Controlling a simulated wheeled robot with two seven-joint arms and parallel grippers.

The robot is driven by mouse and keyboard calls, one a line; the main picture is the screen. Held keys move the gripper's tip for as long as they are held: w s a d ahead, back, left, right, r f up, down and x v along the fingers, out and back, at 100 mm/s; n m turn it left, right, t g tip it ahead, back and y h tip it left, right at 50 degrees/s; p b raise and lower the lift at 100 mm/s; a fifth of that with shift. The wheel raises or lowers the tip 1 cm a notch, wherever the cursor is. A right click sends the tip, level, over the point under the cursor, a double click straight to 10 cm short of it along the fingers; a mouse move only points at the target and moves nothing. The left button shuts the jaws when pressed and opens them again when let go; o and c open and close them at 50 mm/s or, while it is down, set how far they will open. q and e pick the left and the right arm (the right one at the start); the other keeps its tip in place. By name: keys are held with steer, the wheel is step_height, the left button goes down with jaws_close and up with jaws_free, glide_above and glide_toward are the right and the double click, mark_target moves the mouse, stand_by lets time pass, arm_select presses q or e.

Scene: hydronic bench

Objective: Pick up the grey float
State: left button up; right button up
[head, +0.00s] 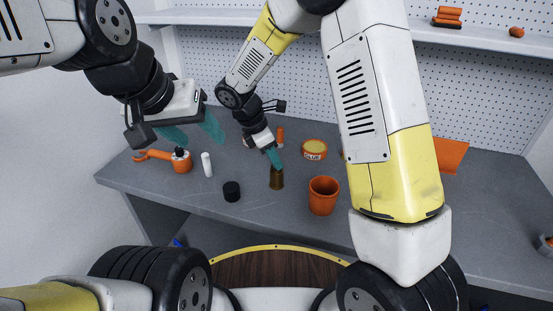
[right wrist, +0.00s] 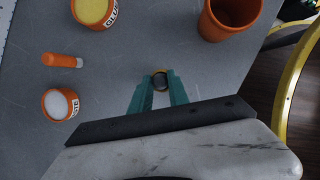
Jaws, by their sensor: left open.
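My right gripper (head: 275,160) points down at a brass-brown upright cylinder (head: 277,182) on the grey bench. In the right wrist view, a round dark grey top within a tan rim (right wrist: 160,80) lies between the two teal fingertips of the right gripper (right wrist: 160,76). The fingertips are very close on both sides; I cannot tell whether they touch it. I cannot tell whether this grey top is the float; no other thing is clearly a grey float. My left gripper (head: 193,132) is open and empty above the left part of the bench.
An orange cup (head: 323,197) stands right of the cylinder, a glue pot (head: 313,150) behind it. An orange-capped stick (right wrist: 62,60) and white-topped orange pot (right wrist: 61,104) are nearby.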

jaws_close()
